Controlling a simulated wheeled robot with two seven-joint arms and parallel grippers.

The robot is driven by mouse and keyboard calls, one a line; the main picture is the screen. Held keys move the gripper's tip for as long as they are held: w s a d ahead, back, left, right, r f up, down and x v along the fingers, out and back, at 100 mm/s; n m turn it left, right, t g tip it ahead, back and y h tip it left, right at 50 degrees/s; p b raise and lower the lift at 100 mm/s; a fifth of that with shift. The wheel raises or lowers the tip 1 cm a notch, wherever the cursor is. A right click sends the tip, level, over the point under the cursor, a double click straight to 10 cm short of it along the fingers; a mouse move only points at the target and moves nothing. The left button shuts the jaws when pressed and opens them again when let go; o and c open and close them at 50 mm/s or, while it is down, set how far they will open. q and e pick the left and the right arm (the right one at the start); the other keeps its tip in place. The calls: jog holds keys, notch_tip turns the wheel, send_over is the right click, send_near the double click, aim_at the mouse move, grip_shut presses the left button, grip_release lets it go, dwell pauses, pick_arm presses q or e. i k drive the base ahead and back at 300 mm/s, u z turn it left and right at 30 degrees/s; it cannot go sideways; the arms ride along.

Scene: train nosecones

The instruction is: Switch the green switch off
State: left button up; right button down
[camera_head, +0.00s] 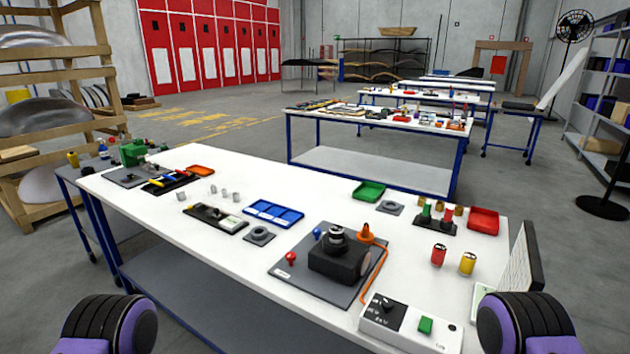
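The green switch (425,325) is a small rocker on the top of a white control box (408,328). The box stands at the front right edge of the white table. A black knob (387,303) sits on the same box, left of the switch. The switch is too small to tell which way it is tipped. My purple and black arm parts show at the bottom left and bottom right corners, the right one near the box. Neither gripper is in view.
A grey board (300,268) with a black block (340,262) and an orange cable (376,272) lies left of the box. Red (439,255) and yellow (468,262) cylinders stand behind it. An upright panel (520,262) stands at right.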

aim_at(427, 323)
jog(key=u, duration=1.3)
jog(key=k, duration=0.8)
jog(key=z, duration=0.7)
